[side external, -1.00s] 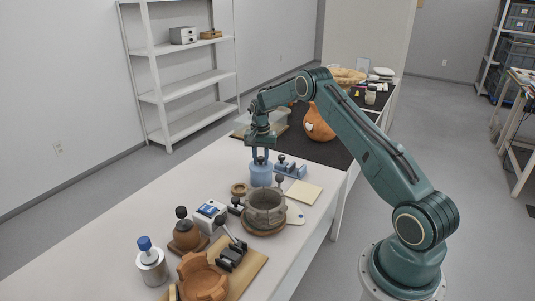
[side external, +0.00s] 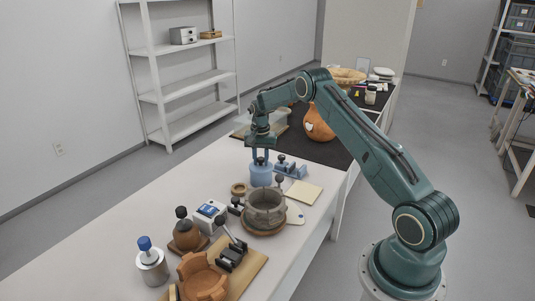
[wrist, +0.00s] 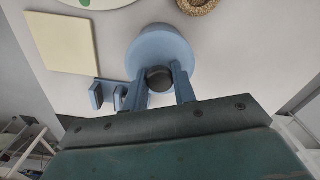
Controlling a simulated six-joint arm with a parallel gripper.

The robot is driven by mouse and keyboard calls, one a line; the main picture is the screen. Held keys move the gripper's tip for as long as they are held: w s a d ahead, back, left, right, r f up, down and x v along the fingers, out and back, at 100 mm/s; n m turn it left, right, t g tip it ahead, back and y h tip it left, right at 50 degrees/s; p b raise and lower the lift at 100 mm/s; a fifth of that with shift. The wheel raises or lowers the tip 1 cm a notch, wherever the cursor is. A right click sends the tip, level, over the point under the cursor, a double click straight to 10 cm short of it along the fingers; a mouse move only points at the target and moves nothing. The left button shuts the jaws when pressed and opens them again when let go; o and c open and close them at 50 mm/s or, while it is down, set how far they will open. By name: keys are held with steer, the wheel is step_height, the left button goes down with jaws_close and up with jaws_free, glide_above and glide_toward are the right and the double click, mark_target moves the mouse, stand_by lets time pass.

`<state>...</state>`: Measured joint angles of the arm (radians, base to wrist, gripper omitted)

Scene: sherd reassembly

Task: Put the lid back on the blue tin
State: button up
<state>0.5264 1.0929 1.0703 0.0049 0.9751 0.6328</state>
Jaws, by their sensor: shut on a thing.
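The blue tin (side external: 261,176) stands upright on the white table near the dark mat. My gripper (side external: 260,158) points down over it, its blue fingers at the tin's top. In the wrist view, my gripper (wrist: 160,80) is shut on the dark round knob of the lid, one finger on each side. The round blue lid (wrist: 158,44) covers the tin from this angle and hides its rim. I cannot tell whether the lid sits fully on the tin or slightly above it.
A blue fixture (side external: 291,168) with dark knobs stands close right of the tin. A cream pad (side external: 303,192), a cork ring (side external: 239,188) and a clamped grey pot (side external: 265,207) lie nearer the camera. An orange gourd-shaped vessel (side external: 319,124) is behind. The table left of the tin is clear.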

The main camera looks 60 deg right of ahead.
stand_by(0.3)
steer(key=o, duration=1.5)
steer(key=shift+o, duration=0.2)
steer(key=shift+r, duration=0.15)
steer(key=shift+r, duration=3.35)
jaws_close()
steer(key=shift+f, duration=2.3)
